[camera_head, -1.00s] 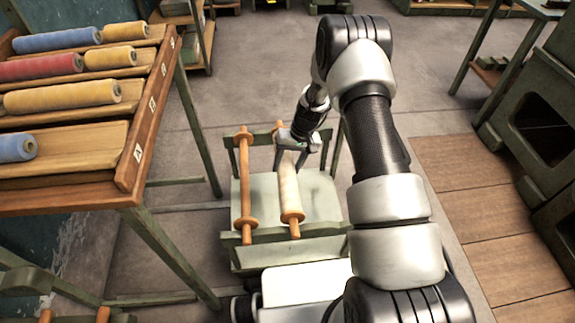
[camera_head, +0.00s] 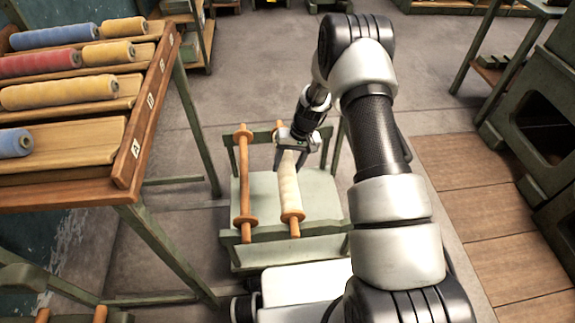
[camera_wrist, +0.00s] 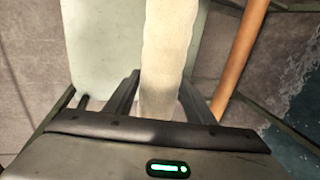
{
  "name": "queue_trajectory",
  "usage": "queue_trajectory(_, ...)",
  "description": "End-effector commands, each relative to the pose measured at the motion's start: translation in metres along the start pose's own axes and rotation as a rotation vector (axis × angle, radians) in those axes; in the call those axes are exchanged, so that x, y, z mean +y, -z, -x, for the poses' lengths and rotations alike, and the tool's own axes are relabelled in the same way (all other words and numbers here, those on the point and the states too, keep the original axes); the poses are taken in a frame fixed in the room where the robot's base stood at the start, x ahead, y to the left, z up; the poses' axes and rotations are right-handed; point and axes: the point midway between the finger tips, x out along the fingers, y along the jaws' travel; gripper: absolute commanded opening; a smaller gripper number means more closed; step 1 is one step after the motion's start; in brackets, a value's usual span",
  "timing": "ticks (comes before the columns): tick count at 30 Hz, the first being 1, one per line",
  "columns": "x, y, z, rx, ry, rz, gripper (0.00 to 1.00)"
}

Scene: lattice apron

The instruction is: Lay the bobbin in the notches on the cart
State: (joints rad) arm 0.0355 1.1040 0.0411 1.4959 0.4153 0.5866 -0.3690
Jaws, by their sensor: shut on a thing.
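The cream-wound bobbin (camera_head: 289,188) has orange wooden ends and lies lengthwise over the green cart (camera_head: 322,205). Its near end (camera_head: 293,217) is at the cart's near rail; its far end shows at the far rail, partly behind my gripper. I cannot tell whether both ends sit fully down in the notches. My gripper (camera_head: 292,148) is shut on the bobbin near its far end. In the wrist view, the cream winding (camera_wrist: 166,55) passes between the two fingers (camera_wrist: 160,95).
A bare orange wooden spindle (camera_head: 243,185) lies across the same cart, left of and parallel to the bobbin. A sloped rack (camera_head: 125,150) with blue, red and yellow bobbins stands at left. Green machinery (camera_head: 540,130) stands at right. Floor beyond the cart is clear.

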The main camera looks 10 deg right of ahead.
Motion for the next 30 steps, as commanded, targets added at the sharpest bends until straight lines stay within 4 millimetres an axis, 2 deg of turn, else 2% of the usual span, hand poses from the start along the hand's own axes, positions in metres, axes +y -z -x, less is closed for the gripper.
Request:
queue_trajectory(4, -0.001, 0.001, 0.001, 0.001, 0.001, 0.0, 0.12)
queue_trajectory(5, -0.001, 0.001, 0.001, 0.002, 0.001, 0.0, 0.51)
queue_trajectory(9, -0.001, 0.001, 0.001, 0.001, 0.001, 0.0, 0.71)
queue_trajectory(17, 0.0, 0.0, 0.001, -0.001, 0.0, 0.0, 0.71)
queue_trajectory(20, 0.0, 0.0, 0.007, 0.001, 0.0, 0.0, 0.71)
queue_trajectory(23, -0.001, 0.001, 0.022, 0.003, 0.0, 0.001, 0.71)
queue_trajectory(30, -0.001, 0.002, 0.079, 0.005, 0.0, 0.001, 0.71)
